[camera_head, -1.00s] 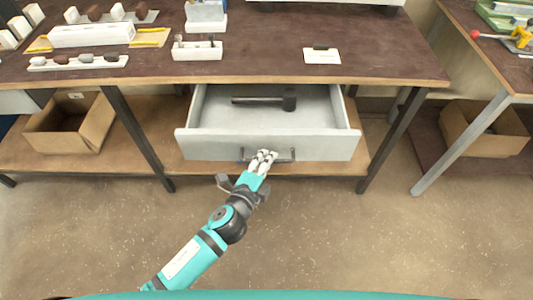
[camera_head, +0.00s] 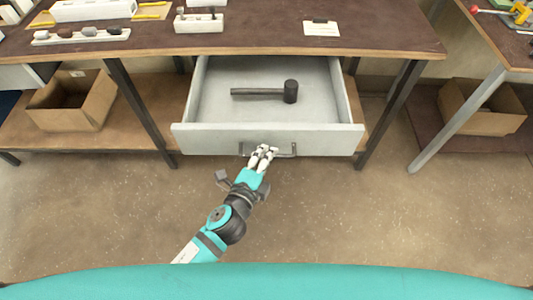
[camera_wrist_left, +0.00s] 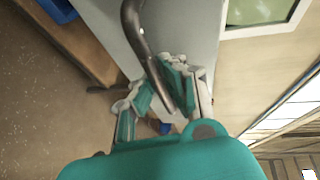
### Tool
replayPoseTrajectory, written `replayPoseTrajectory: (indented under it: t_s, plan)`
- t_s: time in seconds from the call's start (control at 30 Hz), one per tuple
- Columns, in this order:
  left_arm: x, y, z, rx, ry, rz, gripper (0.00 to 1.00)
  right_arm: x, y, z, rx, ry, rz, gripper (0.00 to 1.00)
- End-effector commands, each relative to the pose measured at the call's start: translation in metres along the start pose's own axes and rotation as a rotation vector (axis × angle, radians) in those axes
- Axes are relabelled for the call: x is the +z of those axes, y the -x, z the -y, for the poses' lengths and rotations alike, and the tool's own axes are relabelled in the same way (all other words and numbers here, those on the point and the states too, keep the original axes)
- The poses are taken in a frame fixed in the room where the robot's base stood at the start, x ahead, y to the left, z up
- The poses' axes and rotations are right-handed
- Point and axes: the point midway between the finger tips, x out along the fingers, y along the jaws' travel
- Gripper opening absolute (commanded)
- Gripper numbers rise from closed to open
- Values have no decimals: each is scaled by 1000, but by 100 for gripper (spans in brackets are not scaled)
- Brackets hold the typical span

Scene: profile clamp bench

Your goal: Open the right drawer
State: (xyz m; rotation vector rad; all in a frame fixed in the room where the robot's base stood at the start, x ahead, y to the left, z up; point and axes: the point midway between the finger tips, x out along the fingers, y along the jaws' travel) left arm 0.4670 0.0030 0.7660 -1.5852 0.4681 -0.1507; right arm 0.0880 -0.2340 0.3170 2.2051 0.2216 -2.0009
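The right drawer (camera_head: 330,139) is a grey drawer under the brown bench top, pulled well out. A dark mallet lies inside it (camera_head: 290,92). Its dark bar handle (camera_head: 285,156) is on the middle of the front panel. My left gripper (camera_head: 261,154) is at the left-middle part of the handle, its white fingers close together around the bar. In the left wrist view the handle (camera_wrist_left: 138,30) runs between the fingers of the gripper (camera_wrist_left: 165,92), beside the grey drawer front (camera_wrist_left: 185,35). The exact contact is partly hidden. My right gripper is not in view.
The bench top (camera_head: 260,38) carries white holders and a small white card (camera_head: 321,28). A cardboard box (camera_head: 70,105) stands on the lower shelf at left, another (camera_head: 480,115) under the right-hand table. The floor before the drawer is clear except for my arm.

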Motion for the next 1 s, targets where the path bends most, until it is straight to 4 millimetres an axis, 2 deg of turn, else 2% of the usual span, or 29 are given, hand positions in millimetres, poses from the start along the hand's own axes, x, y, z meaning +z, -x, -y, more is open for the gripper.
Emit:
replayPoseTrajectory:
  t_s: [0.03, 0.27, 0.57, 0.67, 0.77, 1.0]
  plan:
    - [2, 0, -4, 7, -5, 4, 6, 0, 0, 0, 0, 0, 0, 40]
    - [1, 0, -2, 4, -2, 3, 34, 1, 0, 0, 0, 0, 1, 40]
    - [0, 3, -1, 3, 0, 1, 34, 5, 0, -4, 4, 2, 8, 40]
    - [0, 13, -2, 3, 0, 1, 34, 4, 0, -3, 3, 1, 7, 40]
    - [1, 32, -2, 6, 1, 2, 34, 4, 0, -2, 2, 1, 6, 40]
    - [0, 84, -3, 7, 2, 3, 34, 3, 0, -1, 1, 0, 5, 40]
